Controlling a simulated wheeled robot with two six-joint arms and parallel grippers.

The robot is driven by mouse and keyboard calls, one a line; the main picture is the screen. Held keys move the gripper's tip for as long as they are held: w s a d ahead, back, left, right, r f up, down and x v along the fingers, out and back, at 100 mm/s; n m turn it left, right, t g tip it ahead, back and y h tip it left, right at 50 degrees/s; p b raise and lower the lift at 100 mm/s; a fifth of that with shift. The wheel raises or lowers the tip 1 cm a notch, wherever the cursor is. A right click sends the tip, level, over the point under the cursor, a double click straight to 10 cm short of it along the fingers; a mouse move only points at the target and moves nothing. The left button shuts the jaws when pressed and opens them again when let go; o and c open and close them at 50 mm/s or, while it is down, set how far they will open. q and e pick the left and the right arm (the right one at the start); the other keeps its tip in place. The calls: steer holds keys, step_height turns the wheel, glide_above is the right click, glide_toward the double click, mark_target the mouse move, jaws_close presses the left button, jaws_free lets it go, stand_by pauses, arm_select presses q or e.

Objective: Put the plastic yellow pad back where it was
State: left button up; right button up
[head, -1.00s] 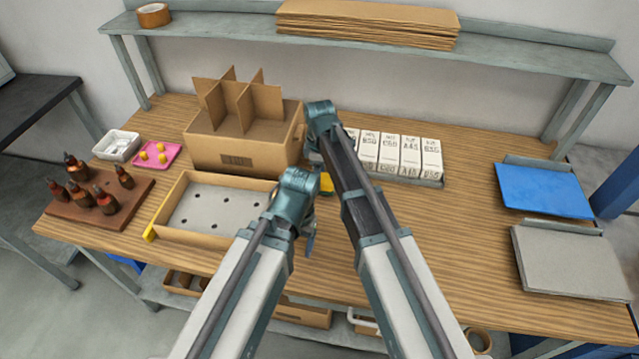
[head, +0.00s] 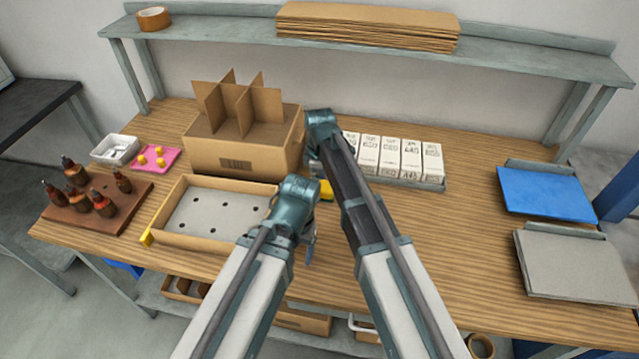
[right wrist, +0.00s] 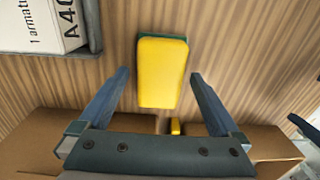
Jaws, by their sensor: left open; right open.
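The yellow pad (right wrist: 162,72) lies on the wood table, with a dark green edge showing at its far end. In the right wrist view it is between the two fingers of my right gripper (right wrist: 159,76), which are open with a gap on each side. In the head view only a small yellow part of it (head: 327,190) shows between my arms. My right gripper is hidden behind its arm there. My left gripper (head: 309,248) is open and empty, low near the right end of the shallow cardboard tray (head: 162,210).
A divided carton (head: 215,152) stands behind the tray. White labelled boxes (head: 390,156) stand in a row close to my right arm. A blue panel (head: 545,190) and a grey panel (head: 572,262) lie at the right. The table's middle right is clear.

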arm_select(q)
steer(key=shift+r, duration=0.15)
arm_select(e)
steer(key=shift+r, duration=0.15)
arm_select(q)
step_height(320, 180, up, 12)
steer(key=p, duration=1.2)
arm_select(e)
step_height(320, 180, up, 12)
arm_select(q)
step_height(320, 180, down, 12)
steer(key=b, duration=1.2)
arm_select(e)
step_height(320, 180, down, 12)
steer(key=shift+f, duration=0.1)
